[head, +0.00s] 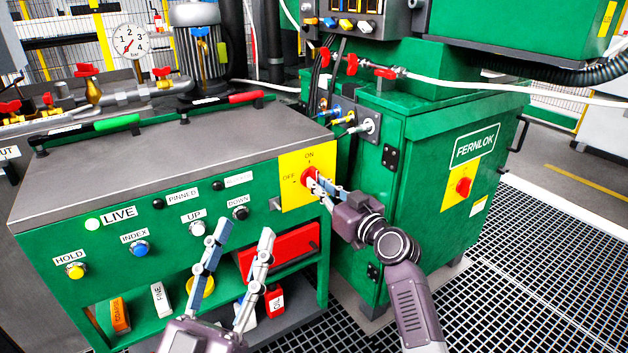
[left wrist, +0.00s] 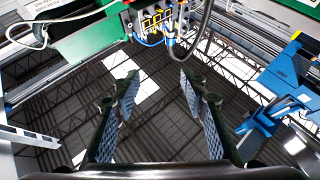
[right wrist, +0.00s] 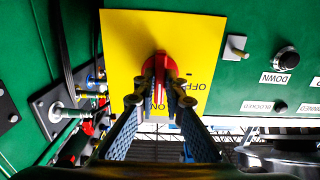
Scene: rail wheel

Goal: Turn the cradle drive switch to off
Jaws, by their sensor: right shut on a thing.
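The cradle drive switch is a red rotary knob (head: 308,175) on a yellow plate (head: 291,190) at the right end of the green console. ON is printed above the knob and OFF to its left. My right gripper (head: 317,184) is shut on the knob. In the right wrist view the red knob (right wrist: 160,68) sits between the fingertips (right wrist: 161,98), its grip lined up with the ON label; its tip is partly hidden. My left gripper (head: 244,233) is open and empty in front of the console; its spread fingers also show in the left wrist view (left wrist: 157,78).
Push buttons, including the blue INDEX button (head: 140,249), line the console front. A green FERNLOK cabinet (head: 420,190) with another red switch (head: 464,187) stands right. Grated floor (head: 500,290) lies clear at front right.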

